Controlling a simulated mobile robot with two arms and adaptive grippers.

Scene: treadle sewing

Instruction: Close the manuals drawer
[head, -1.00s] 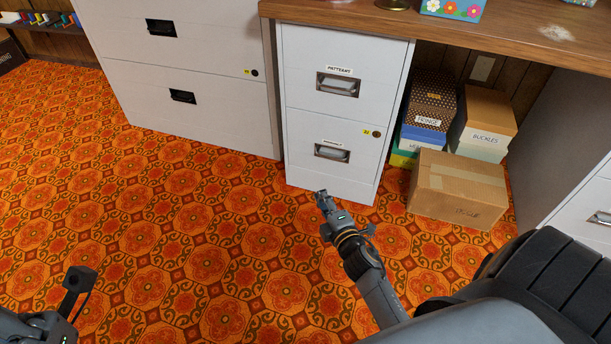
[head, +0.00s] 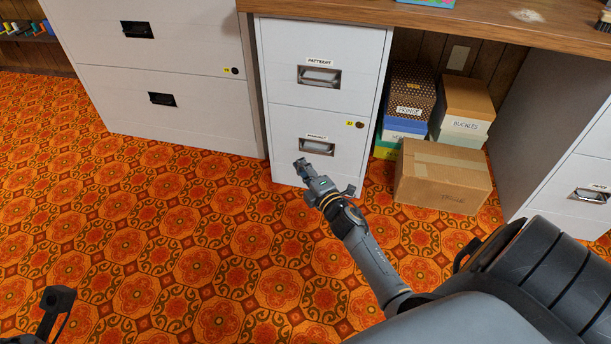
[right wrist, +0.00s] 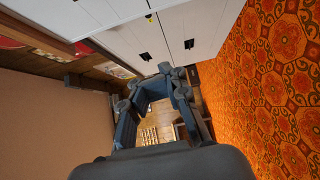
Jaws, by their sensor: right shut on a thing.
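The manuals drawer (head: 283,140) is the lower drawer of the narrow white cabinet under the wooden desk. Its small label is hard to read. Its front looks flush with the drawer above; I see no clear gap. Its handle (head: 317,147) is a metal recessed pull. My right gripper (head: 302,166) is in front of the drawer, left of and below the handle. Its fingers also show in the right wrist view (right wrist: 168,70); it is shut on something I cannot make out. Contact with the drawer is not clear. My left gripper (head: 58,300) is partly cut off at the lower left.
The patterns drawer (head: 318,76) above looks shut. A wide white cabinet (head: 165,55) stands to the left. A cardboard box (head: 440,178) and stacked labelled boxes sit on the right under the desk (head: 380,15). The orange patterned carpet (head: 170,230) is clear in front.

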